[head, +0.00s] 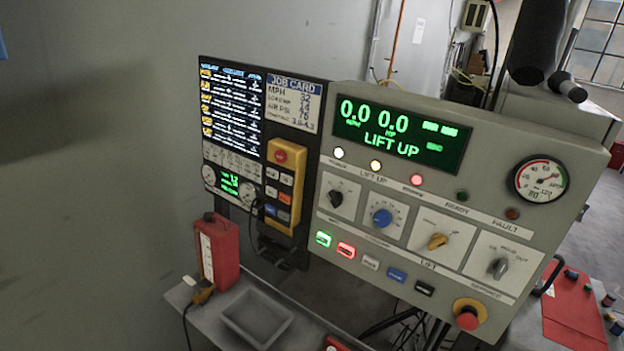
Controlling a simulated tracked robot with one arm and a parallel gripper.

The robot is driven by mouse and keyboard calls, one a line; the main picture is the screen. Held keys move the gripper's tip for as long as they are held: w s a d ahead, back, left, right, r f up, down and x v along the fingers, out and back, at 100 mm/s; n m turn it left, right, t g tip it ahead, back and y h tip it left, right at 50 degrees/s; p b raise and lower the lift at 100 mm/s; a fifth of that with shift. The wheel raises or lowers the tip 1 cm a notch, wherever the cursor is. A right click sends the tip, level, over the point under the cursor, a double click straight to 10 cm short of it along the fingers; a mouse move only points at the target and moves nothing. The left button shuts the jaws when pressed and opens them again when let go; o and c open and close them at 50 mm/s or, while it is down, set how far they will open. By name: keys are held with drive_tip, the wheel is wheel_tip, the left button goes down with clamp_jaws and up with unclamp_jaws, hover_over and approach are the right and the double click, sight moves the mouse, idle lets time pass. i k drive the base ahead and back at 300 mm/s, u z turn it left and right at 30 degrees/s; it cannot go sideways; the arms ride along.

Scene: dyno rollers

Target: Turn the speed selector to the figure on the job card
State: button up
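The job card (293,100) is fixed at the upper left of the console; its MPH line seems to read 32, though the print is small. The grey control panel (330,243) carries a row of knobs: a black one (336,198), a blue one (382,217), a yellow one (438,241) and a grey one (500,268). The blue knob has a dial of small figures around it and may be the speed selector; its label and pointer setting are too small to read. My gripper is not in view.
The green display (400,135) reads 0.0, 0.0 and LIFT UP. Lit buttons (346,250) and a red mushroom button (468,318) sit below the knobs. A yellow pendant (284,185) hangs left of the panel. A grey tray (232,325) lies on the shelf below.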

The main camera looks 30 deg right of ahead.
sight(335, 198)
drive_tip(key=z, duration=0.3)
drive_tip(key=i, duration=0.85)
drive_tip(key=z, duration=0.55)
